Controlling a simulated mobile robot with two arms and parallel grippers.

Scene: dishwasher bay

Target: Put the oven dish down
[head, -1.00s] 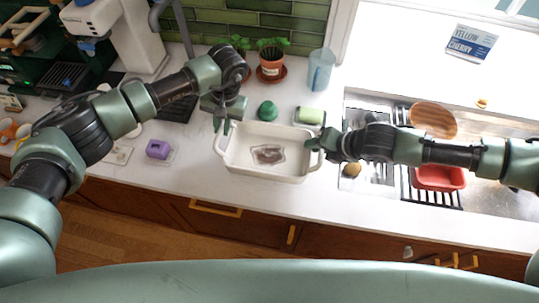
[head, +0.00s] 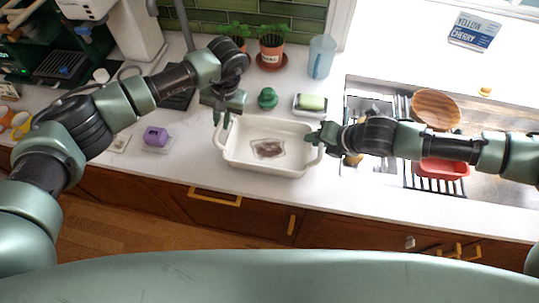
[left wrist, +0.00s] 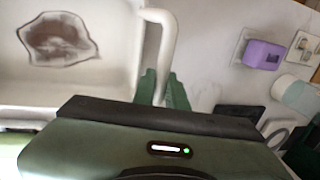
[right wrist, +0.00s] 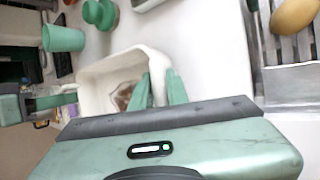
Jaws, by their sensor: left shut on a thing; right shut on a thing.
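The white oven dish (head: 245,160) is at the middle of the counter in the head view, with a brown stain (head: 268,149) on its inner floor. My left gripper (head: 222,120) is shut on the dish's left handle; that handle shows between the fingers in the left wrist view (left wrist: 165,88). The dish looks level. I cannot tell whether its base touches the counter.
A green round object (head: 267,98) and a sponge on a holder (head: 311,103) are behind the dish. A purple block (head: 156,136) lies left. The sink with a drying rack (head: 402,105), wooden bowl (head: 436,109) and red tub (head: 442,169) is right. Counter (head: 190,165) is clear left of the dish.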

